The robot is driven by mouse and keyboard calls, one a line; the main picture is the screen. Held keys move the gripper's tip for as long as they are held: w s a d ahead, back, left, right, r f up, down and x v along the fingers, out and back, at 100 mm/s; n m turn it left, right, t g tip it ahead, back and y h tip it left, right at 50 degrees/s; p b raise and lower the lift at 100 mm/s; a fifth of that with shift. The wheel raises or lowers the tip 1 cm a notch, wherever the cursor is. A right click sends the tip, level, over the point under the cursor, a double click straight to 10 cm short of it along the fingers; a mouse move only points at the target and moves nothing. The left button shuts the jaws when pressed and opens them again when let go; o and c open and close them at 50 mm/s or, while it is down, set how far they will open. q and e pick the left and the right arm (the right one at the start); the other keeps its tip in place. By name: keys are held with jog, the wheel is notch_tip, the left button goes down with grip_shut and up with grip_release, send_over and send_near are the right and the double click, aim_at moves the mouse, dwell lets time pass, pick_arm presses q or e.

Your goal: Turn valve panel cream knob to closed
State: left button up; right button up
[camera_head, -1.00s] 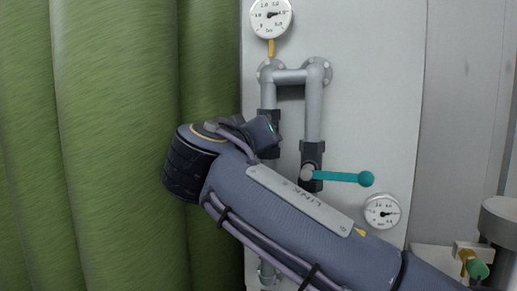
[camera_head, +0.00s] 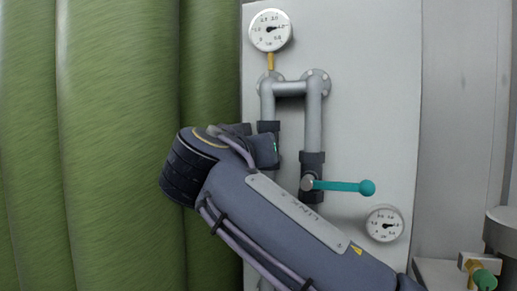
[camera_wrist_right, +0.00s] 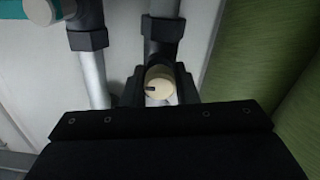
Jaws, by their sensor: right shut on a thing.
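The cream knob (camera_wrist_right: 160,88) shows in the right wrist view, with a small dark mark toward its left side. It sits on a dark fitting of the pipe. My right gripper (camera_wrist_right: 158,90) is shut on it, one dark finger on each side. In the head view my right forearm and wrist cover the knob. The grey valve panel (camera_head: 375,110) stands upright behind the arm. My left gripper is in neither view.
A teal lever (camera_head: 345,187) sticks out rightward from the right-hand pipe, just above my forearm. Gauges hang at the top (camera_head: 270,30) and lower right (camera_head: 384,223). A green-capped fitting (camera_head: 484,278) is at lower right.

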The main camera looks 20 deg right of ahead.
jog(key=o, duration=1)
jog(key=shift+a, duration=0.1)
jog(key=v, duration=0.7)
jog(key=shift+s+a+p, duration=0.15)
jog(key=shift+s+p, duration=0.2)
